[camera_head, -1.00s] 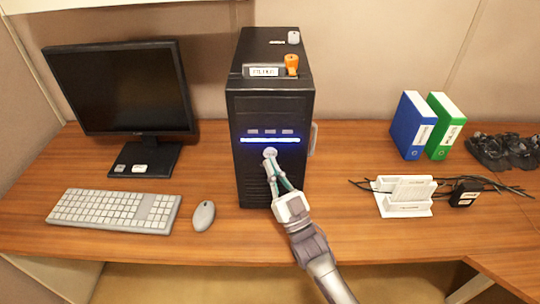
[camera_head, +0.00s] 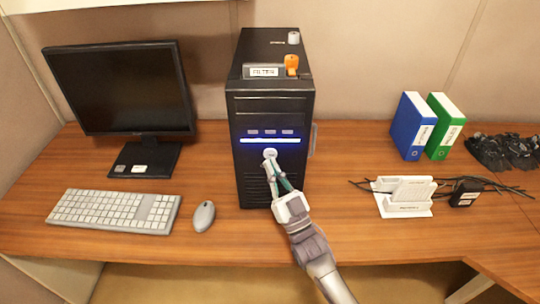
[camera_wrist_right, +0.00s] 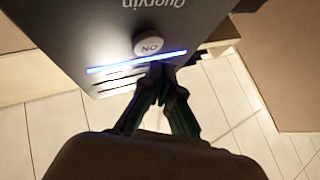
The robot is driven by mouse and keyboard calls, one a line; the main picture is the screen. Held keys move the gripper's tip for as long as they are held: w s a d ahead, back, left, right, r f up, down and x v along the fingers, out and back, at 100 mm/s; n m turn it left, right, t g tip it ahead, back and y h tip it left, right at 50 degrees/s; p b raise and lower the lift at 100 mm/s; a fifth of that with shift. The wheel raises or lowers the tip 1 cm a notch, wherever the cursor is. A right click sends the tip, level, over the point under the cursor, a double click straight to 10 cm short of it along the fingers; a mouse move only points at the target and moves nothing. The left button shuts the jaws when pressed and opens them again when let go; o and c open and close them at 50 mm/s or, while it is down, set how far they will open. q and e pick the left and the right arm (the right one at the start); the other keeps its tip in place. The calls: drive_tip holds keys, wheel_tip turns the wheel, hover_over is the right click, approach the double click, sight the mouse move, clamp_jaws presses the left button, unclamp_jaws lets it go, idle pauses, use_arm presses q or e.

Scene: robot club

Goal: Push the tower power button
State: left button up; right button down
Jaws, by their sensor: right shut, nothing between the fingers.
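The black computer tower (camera_head: 272,105) stands upright on the desk, with a lit blue strip (camera_head: 270,140) across its front. A round pale button (camera_head: 270,153) sits just below the strip. In the right wrist view the button (camera_wrist_right: 149,46) reads "ON", upside down. My right gripper (camera_head: 270,161) is shut and empty, its fingertips at the lower edge of the button in the head view. In the right wrist view the fingertips (camera_wrist_right: 160,70) overlap the blue strip (camera_wrist_right: 135,62) beside the button; whether they touch it I cannot tell. My left gripper is not in view.
A dark monitor (camera_head: 120,88), a keyboard (camera_head: 115,210) and a mouse (camera_head: 203,215) are left of the tower. A label holder (camera_head: 264,72) and orange item (camera_head: 291,62) sit on its top. Binders (camera_head: 412,125) and a white dock (camera_head: 405,195) stand to the right.

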drive_tip(key=shift+w, duration=0.1)
drive_tip(key=shift+w, duration=0.35)
drive_tip(key=shift+w+b, duration=0.45)
drive_tip(key=shift+b, duration=0.2)
idle(0.4)
drive_tip(key=shift+s+p, duration=0.55)
drive_tip(key=shift+s, duration=0.4)
drive_tip(key=s+p, duration=0.2)
drive_tip(key=s, duration=0.4)
drive_tip(key=shift+p, duration=0.4)
